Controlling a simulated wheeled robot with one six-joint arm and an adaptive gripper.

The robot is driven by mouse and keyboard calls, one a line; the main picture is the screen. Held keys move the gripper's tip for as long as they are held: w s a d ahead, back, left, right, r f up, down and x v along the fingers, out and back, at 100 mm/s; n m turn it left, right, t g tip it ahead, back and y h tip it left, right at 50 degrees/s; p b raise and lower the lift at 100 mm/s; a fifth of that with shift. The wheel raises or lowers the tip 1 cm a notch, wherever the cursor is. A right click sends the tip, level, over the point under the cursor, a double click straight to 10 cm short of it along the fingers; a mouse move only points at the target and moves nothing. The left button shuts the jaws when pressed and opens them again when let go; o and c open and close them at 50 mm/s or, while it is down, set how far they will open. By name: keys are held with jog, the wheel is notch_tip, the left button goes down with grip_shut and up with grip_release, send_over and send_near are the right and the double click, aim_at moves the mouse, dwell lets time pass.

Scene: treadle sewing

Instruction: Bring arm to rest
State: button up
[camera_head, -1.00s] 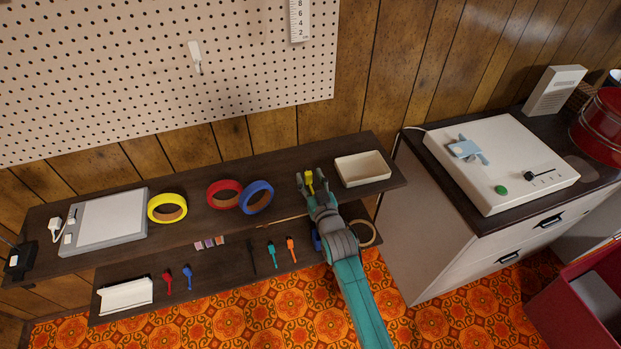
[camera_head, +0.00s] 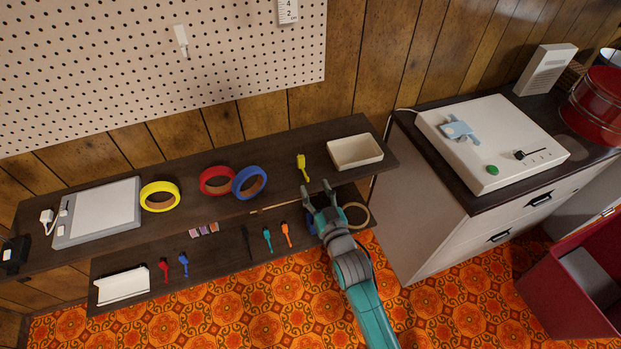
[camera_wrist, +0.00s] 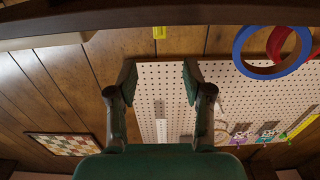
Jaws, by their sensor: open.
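My gripper (camera_head: 318,190) is open and empty, just in front of the upper shelf's front edge and above the lower shelf, in the head view. A yellow screwdriver-like tool (camera_head: 302,166) lies on the upper shelf behind the fingertips, apart from them. In the wrist view my open gripper (camera_wrist: 157,72) points toward the pegboard (camera_wrist: 165,95) and wood wall. A small part of a yellow thing (camera_wrist: 159,32) shows there at the shelf edge.
The upper shelf (camera_head: 215,207) holds a cream tray (camera_head: 355,151), blue (camera_head: 250,182), red (camera_head: 217,180) and yellow (camera_head: 160,196) tape rolls. The lower shelf carries several small tools and a tan ring (camera_head: 356,214). A cabinet (camera_head: 424,225) stands to the right.

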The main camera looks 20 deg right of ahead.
jog(key=shift+s, duration=0.8)
jog(key=s+g, duration=0.2)
jog(key=s, duration=3.1)
jog(key=shift+s+f, duration=0.35)
jog(key=shift+o, duration=0.2)
jog(key=s+r+g, duration=0.1)
jog(key=s+r, duration=0.4)
jog(key=s, duration=0.3)
jog(key=shift+r, duration=0.15)
